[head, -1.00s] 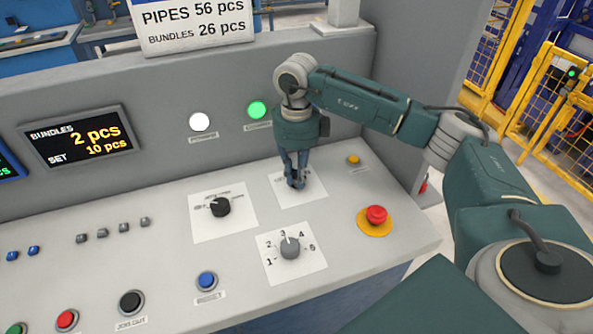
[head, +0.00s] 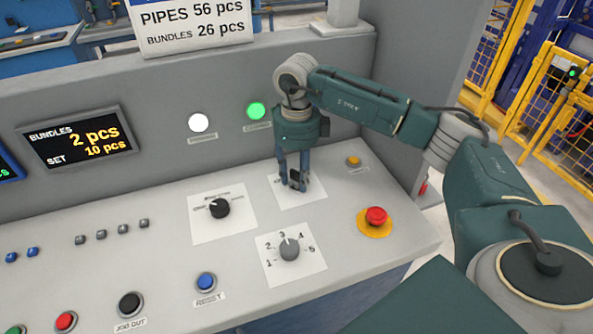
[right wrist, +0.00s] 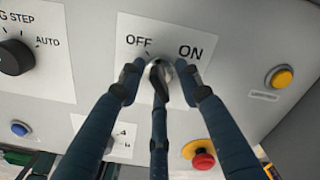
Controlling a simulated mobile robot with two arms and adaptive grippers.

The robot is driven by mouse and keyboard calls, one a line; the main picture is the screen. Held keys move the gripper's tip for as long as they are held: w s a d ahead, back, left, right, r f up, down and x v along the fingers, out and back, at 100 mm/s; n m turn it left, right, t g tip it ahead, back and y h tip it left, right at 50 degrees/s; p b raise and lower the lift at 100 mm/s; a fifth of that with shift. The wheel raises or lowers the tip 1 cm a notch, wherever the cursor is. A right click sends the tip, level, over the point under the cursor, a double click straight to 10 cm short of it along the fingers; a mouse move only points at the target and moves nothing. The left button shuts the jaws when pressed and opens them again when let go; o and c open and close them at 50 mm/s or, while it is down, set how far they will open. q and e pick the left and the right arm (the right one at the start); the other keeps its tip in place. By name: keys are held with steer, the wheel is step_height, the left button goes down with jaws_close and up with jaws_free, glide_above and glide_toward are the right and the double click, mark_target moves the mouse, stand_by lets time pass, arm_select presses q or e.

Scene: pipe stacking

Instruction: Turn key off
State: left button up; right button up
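The key switch (right wrist: 154,66) sits on a white plate (right wrist: 126,60) marked OFF on the left and ON on the right. Its round metal part shows in the right wrist view; which mark the key points to is hard to tell. My right gripper (head: 294,182) points down over this plate in the head view. Its three blue fingers are spread, with their tips around the switch in the right wrist view (right wrist: 160,76). The middle finger partly covers the switch. The fingers look apart from it at the sides. My left gripper is not in view.
A black selector knob (head: 219,208) is left of the gripper and a numbered grey knob (head: 289,249) is in front. A red emergency button (head: 376,215) and a yellow button (head: 353,161) are to the right. The green lamp (head: 257,111) is lit on the panel behind.

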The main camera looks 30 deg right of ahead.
mark_target(297, 171)
steer(key=shift+r+p, duration=2.3)
steer(key=shift+r, duration=1.25)
